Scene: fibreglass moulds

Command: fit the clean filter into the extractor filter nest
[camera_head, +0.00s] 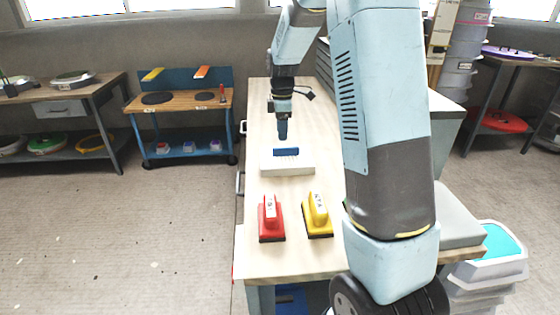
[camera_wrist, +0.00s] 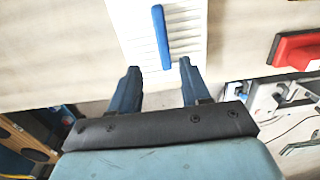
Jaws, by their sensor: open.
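A white block with a slatted top (camera_head: 300,167) and a blue bar (camera_head: 288,152) on it lies on the long wooden bench; it looks like the filter, though I cannot tell whether the white part is filter or holder. In the wrist view, the slatted white top (camera_wrist: 190,28) and the upright blue bar (camera_wrist: 161,38) show just beyond the fingertips. My gripper (camera_head: 283,136) is above the bar, pointing down. In the wrist view its two blue fingers (camera_wrist: 159,68) are apart, with nothing between them. I cannot make out a separate extractor nest.
A smaller wooden bench (camera_head: 184,103) with blue frame stands back left. Stacked grey tubs (camera_head: 485,268) stand at lower right. The floor at left is clear.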

